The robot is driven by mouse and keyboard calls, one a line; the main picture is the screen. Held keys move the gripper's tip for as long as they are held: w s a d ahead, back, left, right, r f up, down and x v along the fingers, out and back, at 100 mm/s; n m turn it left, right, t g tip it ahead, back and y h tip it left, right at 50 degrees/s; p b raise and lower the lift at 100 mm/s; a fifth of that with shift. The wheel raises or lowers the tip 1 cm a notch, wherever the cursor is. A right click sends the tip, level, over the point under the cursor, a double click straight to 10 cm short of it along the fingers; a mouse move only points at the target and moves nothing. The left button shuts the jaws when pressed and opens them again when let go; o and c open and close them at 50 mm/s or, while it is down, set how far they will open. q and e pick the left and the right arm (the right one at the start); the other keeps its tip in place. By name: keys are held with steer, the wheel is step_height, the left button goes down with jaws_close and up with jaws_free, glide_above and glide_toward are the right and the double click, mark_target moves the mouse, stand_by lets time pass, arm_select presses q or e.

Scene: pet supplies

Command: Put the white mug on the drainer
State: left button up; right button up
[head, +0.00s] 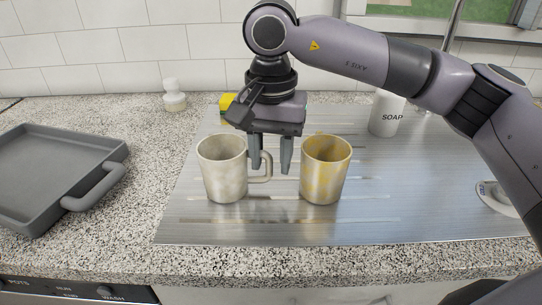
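A white mug (222,172), off-white with greyish marks, stands upright on the metal draining board (340,228), its handle to the right. A second mug (323,172), pale with yellow stains, stands upright to its right. My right gripper (270,165) points down between the two mugs, its fingers apart. The left finger overlaps the white mug's handle in the picture and the right finger is just right of the handle. I cannot tell whether either finger touches it. My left gripper is out of view.
A grey tray (50,165) with a handle lies on the speckled counter at the left. A white soap container (386,115) stands at the back right. A small pale bottle (174,96) and a yellow item (227,103) are at the back. The board's front strip is clear.

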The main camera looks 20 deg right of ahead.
step_height(320, 180, up, 12)
steer(key=p, duration=0.1)
steer(key=shift+f, duration=0.25)
stand_by(0.4)
